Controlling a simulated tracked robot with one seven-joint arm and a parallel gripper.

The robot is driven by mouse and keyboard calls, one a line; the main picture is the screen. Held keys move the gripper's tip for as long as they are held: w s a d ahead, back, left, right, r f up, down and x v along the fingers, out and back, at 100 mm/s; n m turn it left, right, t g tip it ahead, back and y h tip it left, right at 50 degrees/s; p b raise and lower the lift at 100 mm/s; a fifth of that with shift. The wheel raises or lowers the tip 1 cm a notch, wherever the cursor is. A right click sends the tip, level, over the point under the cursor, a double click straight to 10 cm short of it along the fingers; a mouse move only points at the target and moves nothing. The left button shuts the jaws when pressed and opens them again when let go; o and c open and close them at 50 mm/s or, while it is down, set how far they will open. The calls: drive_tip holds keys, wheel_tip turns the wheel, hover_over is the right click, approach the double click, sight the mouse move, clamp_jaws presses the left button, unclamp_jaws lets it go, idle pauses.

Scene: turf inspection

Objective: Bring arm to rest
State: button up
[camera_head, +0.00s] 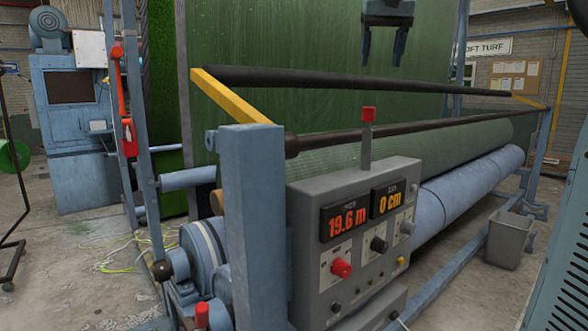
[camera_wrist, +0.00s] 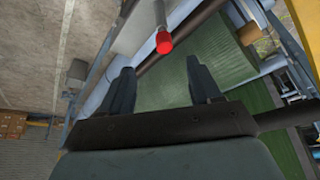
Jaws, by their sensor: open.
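My gripper (camera_head: 383,60) hangs at the top of the head view, fingers pointing down and spread, in front of the green turf sheet (camera_head: 290,110). Nothing is held between the fingers. The wrist view also shows my gripper (camera_wrist: 160,66) with two dark fingers apart and an empty gap. A red-tipped grey lever (camera_wrist: 164,42) appears beyond the gap there. In the head view a red-tipped lever (camera_head: 368,116) stands upright on the control box, below the gripper. Most of my arm is out of view.
A grey control box (camera_head: 310,280) reads 19.6 m and 0 cm. Dark rails (camera_head: 400,83) and a blue-grey roller (camera_head: 470,188) run across the machine. A blue post (camera_head: 255,220) stands left of the box. A grey bin (camera_head: 508,240) sits on the floor at right.

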drive_tip(key=s+f, duration=0.7)
drive_tip(key=f, duration=0.4)
drive_tip(key=s+f, duration=0.7)
drive_tip(key=f, duration=0.4)
drive_tip(key=s+d+f+n+t, duration=0.1)
drive_tip(key=s+f, duration=0.6)
drive_tip(key=f, duration=0.5)
drive_tip(key=shift+w+d, duration=0.1)
drive_tip(key=shift+d, duration=0.2)
drive_tip(key=shift+s+d+r+y, duration=0.1)
drive_tip(key=shift+s+r+y, duration=0.1)
drive_tip(key=shift+s, duration=0.3)
drive_tip(key=shift+s+r+y, duration=0.1)
drive_tip(key=shift+s+r, duration=0.05)
drive_tip(key=shift+s, duration=0.35)
drive_tip(key=shift+s+a+r, duration=0.1)
drive_tip(key=shift+s+a, duration=0.1)
drive_tip(key=shift+a, duration=0.05)
drive_tip(key=shift+c, duration=0.4)
